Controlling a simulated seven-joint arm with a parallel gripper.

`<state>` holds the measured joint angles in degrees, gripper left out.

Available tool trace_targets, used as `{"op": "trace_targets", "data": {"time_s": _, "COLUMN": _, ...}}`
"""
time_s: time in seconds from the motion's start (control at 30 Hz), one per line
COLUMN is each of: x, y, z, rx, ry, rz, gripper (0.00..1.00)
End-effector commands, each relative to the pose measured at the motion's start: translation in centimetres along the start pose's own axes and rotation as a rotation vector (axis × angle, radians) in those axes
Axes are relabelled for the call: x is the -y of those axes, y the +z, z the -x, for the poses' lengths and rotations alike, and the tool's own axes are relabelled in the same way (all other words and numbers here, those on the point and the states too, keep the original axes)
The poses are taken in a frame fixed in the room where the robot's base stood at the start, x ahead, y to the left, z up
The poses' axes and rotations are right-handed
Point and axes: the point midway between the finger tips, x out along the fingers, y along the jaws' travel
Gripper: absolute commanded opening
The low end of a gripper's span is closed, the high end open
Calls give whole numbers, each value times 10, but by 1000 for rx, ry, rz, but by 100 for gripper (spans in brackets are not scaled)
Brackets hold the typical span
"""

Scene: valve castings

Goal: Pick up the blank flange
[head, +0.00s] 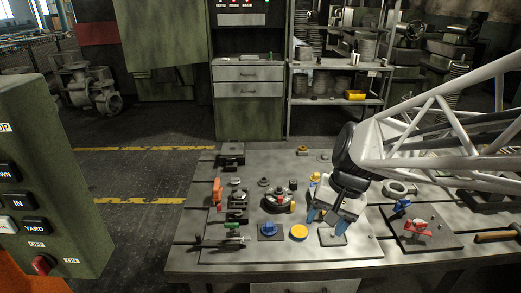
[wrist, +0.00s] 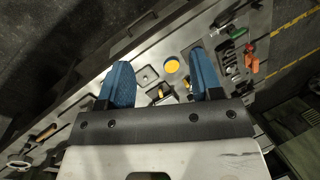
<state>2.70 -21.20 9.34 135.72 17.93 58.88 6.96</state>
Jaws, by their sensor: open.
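I cannot tell for sure which piece is the blank flange. A pale grey square plate (head: 333,239) lies near the table's front edge, partly hidden by my gripper (head: 327,221). A yellow-topped round disc (head: 299,232) lies just left of it. In the wrist view, the grey plate (wrist: 147,76) and the yellow disc (wrist: 172,66) both show between the blue fingers of my gripper (wrist: 160,62). The fingers are apart, with nothing held. They point down above the plate; the exact height is unclear.
A blue part (head: 268,230) sits on a dark square plate left of the yellow disc. A dark round casting (head: 278,201) stands behind. A red-handled valve (head: 416,228) is on a dark mat at right. A hammer (head: 497,236) lies at the far right.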

Motion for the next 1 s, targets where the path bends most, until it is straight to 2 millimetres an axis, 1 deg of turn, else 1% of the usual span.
{"op": "trace_targets", "data": {"time_s": 0.03, "x": 3, "y": -9, "z": -5, "rx": 22, "ry": -14, "rz": -26, "gripper": 60}}
{"op": "trace_targets", "data": {"time_s": 0.27, "x": 19, "y": -44, "z": -26, "rx": 120, "ry": -85, "rz": -152, "gripper": 60}}
{"op": "trace_targets", "data": {"time_s": 0.57, "x": 36, "y": -91, "z": -60, "rx": 247, "ry": -175, "rz": -319, "gripper": 60}}
{"op": "trace_targets", "data": {"time_s": 0.77, "x": 45, "y": -123, "z": -85, "rx": 330, "ry": -233, "rz": -434, "gripper": 60}}
{"op": "trace_targets", "data": {"time_s": 1.0, "x": 53, "y": -162, "z": -119, "rx": 427, "ry": -300, "rz": -572, "gripper": 60}}
